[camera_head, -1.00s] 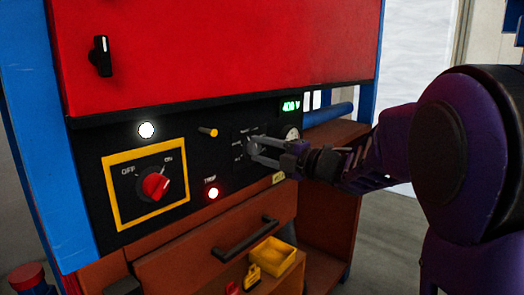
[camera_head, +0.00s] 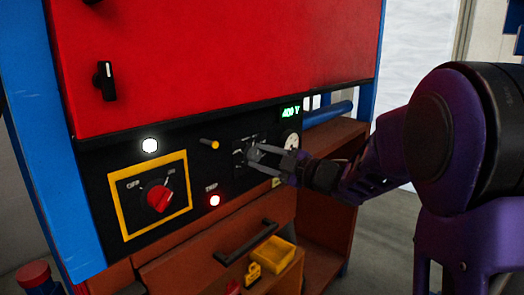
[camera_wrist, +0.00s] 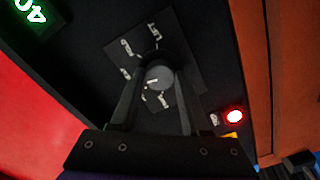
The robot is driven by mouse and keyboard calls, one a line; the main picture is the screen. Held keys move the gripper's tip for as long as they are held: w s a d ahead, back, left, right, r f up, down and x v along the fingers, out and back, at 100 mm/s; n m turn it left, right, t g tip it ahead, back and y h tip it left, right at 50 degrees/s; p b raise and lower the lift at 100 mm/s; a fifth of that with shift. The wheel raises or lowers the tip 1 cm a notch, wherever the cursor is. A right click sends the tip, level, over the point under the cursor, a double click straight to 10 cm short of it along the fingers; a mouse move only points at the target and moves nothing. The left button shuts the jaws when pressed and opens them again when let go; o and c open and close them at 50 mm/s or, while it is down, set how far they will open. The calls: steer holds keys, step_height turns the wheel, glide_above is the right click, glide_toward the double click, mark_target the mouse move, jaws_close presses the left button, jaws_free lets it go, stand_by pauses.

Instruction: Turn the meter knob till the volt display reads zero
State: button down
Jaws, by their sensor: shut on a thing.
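The meter knob (camera_wrist: 159,78) is a round grey knob on a dark plate with white position labels around it. In the wrist view my gripper (camera_wrist: 155,72) has one finger on each side of the knob and is shut on it. The volt display (camera_head: 290,112) glows green above and right of the knob and reads about 400 V. Part of it shows in the wrist view (camera_wrist: 30,14).
Left of the knob are a red rotary switch (camera_head: 159,198) in a yellow frame, a lit red TRIP lamp (camera_head: 214,201), a white lamp (camera_head: 150,146) and a yellow-tipped peg (camera_head: 209,143). Below are a drawer handle (camera_head: 246,242) and a yellow bin (camera_head: 272,255).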

steer(key=shift+m+p, duration=0.6)
steer(key=shift+m, duration=0.4)
steer(key=shift+c, duration=1.9)
jaws_free()
steer(key=v, duration=1.7)
steer(key=shift+s, duration=0.2)
steer(key=shift+d, duration=0.2)
